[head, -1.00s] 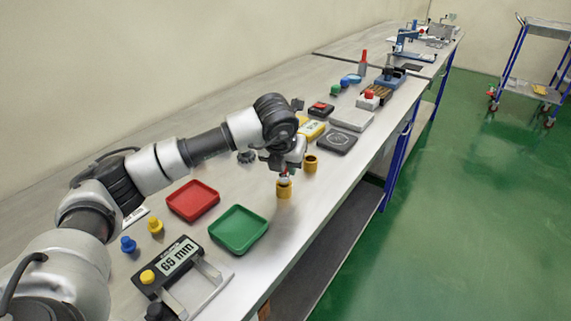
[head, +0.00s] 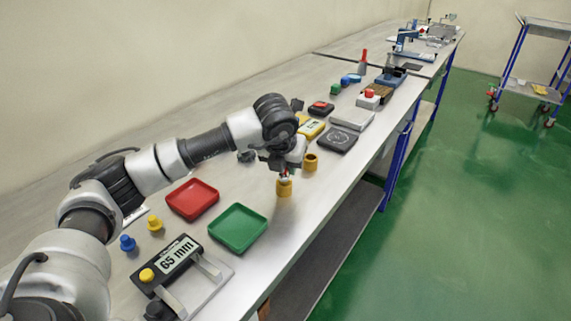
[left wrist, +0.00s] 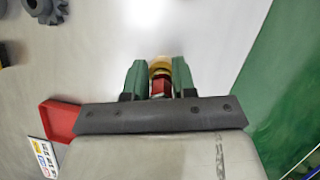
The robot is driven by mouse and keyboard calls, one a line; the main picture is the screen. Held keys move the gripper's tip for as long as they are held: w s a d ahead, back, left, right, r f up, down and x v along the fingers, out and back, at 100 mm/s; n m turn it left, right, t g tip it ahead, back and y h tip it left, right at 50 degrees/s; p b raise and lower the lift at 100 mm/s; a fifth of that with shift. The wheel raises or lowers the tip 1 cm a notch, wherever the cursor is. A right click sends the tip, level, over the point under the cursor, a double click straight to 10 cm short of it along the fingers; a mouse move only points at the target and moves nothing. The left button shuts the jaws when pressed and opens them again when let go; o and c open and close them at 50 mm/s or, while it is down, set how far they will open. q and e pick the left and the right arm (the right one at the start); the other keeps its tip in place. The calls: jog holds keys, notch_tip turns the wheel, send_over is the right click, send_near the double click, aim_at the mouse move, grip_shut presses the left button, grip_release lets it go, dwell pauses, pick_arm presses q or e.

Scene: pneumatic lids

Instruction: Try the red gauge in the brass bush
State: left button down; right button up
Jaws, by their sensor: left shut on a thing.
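My left gripper (head: 284,174) points down over a brass bush (head: 284,188) that stands on the bench near its front edge. In the left wrist view the green fingers are shut on the red gauge (left wrist: 160,86), and the brass bush (left wrist: 160,63) shows just beyond it, in line with it. The fingers hide most of the gauge in the head view. I cannot tell how far it sits in the bush. A second brass bush (head: 310,162) stands just behind and to the right, apart from the gripper. My right gripper is not in view.
A green tray (head: 239,246) and a red tray (head: 170,200) lie left of the bush. Blue (head: 127,244) and yellow (head: 154,223) gauges stand near a 65 mm display unit (head: 176,255). A dark plate (head: 337,139) lies behind. The bench's front edge is close on the right.

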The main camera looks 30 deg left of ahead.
pick_arm(q)
jog(key=shift+r, duration=0.15)
dwell(0.9)
jog(key=shift+r+p, duration=1.3)
jog(key=shift+r, duration=1.25)
